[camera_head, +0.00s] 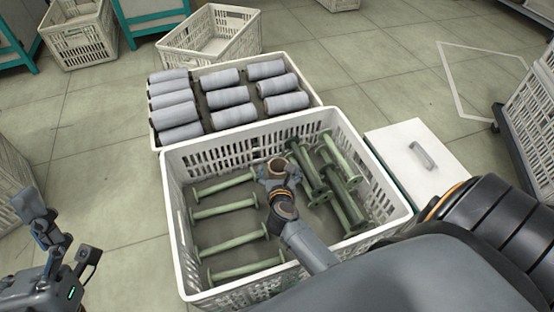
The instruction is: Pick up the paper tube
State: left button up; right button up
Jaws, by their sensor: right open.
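Several green tubes with round flanged ends lie in the front white crate (172,215). On the left side they lie in a row, such as a left tube (225,208) and a front tube (247,268). On the right side darker and lighter tubes lie in a loose pile, such as a right tube (343,158). My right gripper (272,168) is over the crate, between the row and the pile, open, with no tube seen in it. The arm hides part of the crate floor. My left gripper (38,215) is outside the crate at the far left; its jaws are unclear.
A second white crate (156,132) with wound grey bobbins (228,97) stands directly behind. A white lidded box (410,165) stands right of the front crate. Empty crates (212,32) stand further back.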

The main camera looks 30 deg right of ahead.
jog(key=c, duration=1.6)
